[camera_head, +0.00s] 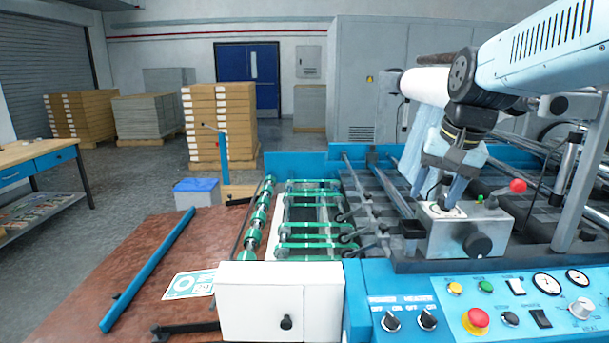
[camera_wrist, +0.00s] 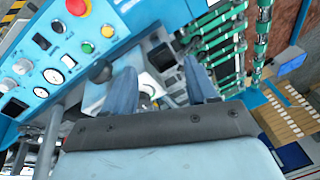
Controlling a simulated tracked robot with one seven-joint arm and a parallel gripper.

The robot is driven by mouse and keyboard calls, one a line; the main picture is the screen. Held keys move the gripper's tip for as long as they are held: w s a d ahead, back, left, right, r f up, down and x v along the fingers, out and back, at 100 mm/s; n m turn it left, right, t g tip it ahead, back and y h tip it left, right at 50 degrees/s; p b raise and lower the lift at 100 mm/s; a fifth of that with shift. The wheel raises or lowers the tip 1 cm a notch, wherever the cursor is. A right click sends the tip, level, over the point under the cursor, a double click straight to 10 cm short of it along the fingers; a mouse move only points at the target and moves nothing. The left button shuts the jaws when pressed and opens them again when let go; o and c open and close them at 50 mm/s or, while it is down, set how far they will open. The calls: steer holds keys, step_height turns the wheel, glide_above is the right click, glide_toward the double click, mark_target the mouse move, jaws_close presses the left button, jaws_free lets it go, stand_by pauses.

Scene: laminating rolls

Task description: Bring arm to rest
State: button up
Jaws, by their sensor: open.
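My arm reaches in from the upper right in the head view, bent down at the wrist. My gripper (camera_head: 440,203) points down just above a grey metal control box (camera_head: 465,233) on the laminating machine. The box has a black knob on its front and a red ball-topped lever on its right. In the wrist view my gripper (camera_wrist: 162,95) has its two blue fingers apart, with the box between and beyond them. No held object shows between the fingers. I cannot tell whether the fingertips touch the box top.
The blue control panel (camera_head: 500,305) with knobs, gauges and a red button is in front. A white roll (camera_head: 425,86) with hanging film is behind my gripper. Green-banded rollers (camera_head: 310,225) lie to the left. Stacked pallets (camera_head: 218,120) stand farther back; open floor is at left.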

steer(key=s+f+n+t+h, duration=0.1)
steer(key=s+f+n+t, duration=0.1)
steer(key=s, duration=0.8)
steer(key=shift+a+f+n, duration=0.25)
steer(key=shift+f+n, duration=0.55)
steer(key=shift+n, duration=0.2)
